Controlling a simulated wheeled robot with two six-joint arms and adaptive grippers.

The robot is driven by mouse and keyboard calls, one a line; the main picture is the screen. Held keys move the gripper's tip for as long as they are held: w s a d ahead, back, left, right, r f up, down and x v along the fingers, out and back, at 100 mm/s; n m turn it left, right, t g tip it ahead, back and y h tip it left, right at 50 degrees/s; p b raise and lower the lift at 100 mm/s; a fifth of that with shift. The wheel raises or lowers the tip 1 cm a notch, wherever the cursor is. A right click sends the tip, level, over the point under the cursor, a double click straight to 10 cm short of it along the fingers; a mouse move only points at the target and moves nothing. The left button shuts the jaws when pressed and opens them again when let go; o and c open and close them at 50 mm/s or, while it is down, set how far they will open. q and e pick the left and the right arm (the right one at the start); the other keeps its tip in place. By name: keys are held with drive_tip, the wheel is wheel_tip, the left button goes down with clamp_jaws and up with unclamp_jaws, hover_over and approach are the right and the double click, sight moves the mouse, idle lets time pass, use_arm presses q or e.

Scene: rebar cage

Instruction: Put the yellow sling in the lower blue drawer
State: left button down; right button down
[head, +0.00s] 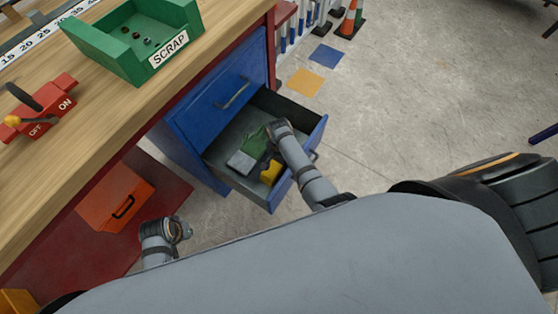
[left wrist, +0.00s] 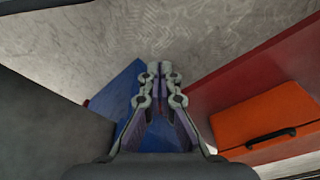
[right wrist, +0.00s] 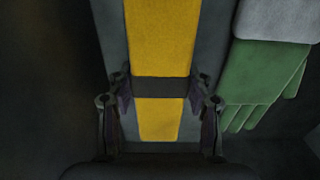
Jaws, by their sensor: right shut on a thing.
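The lower blue drawer (head: 312,140) is pulled open below a shut blue drawer. The yellow sling (head: 270,173) is inside it, beside my right arm. In the right wrist view the sling (right wrist: 160,35) is a yellow folded strip with a dark band, between the fingers of my right gripper (right wrist: 161,100), which is shut on it. In the head view my right wrist reaches into the drawer and hides those fingertips. My left gripper (left wrist: 160,70) is empty, its fingertips together, outside the drawer. It also shows at lower left in the head view (head: 182,230).
An orange toolbox (head: 115,195) stands on the red lower shelf. The wooden bench top holds a green scrap bin (head: 125,55) and a red switch (head: 40,105).

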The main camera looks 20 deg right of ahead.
drive_tip(key=c, duration=0.6)
unclamp_jaws()
drive_tip(key=shift+f, duration=0.1)
drive_tip(key=shift+o, duration=0.2)
